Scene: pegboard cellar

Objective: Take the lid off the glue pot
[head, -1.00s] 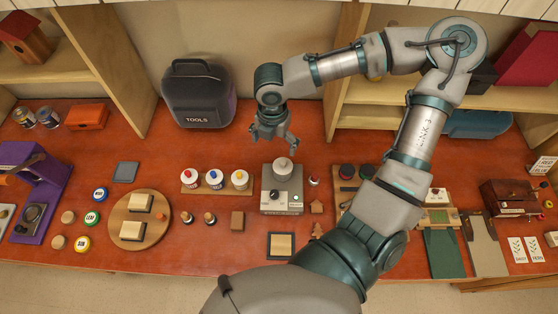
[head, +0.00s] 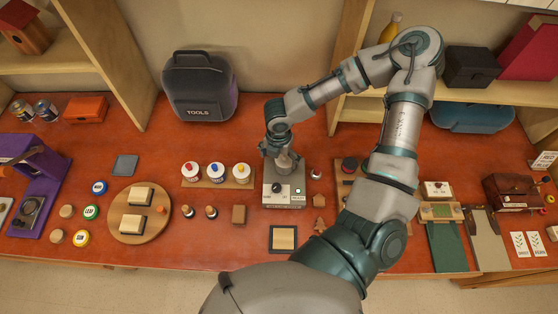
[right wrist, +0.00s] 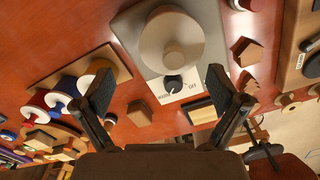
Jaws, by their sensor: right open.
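The glue pot (head: 284,169) is a squat grey pot on a grey warmer (head: 273,200) with a black dial. In the right wrist view its round grey lid (right wrist: 158,36) with a smaller round knob (right wrist: 174,56) faces the camera. My right gripper (head: 283,156) is open and hangs right above the pot, hiding part of its top in the head view. In the right wrist view its two fingers (right wrist: 160,72) are spread wide, with the lid beyond and between them; contact cannot be told. My left gripper is not in view.
A round wooden board (head: 140,230) lies farther left. A framed wooden block (head: 284,238) lies in front. The tool bag (head: 200,86) stands behind, to the left.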

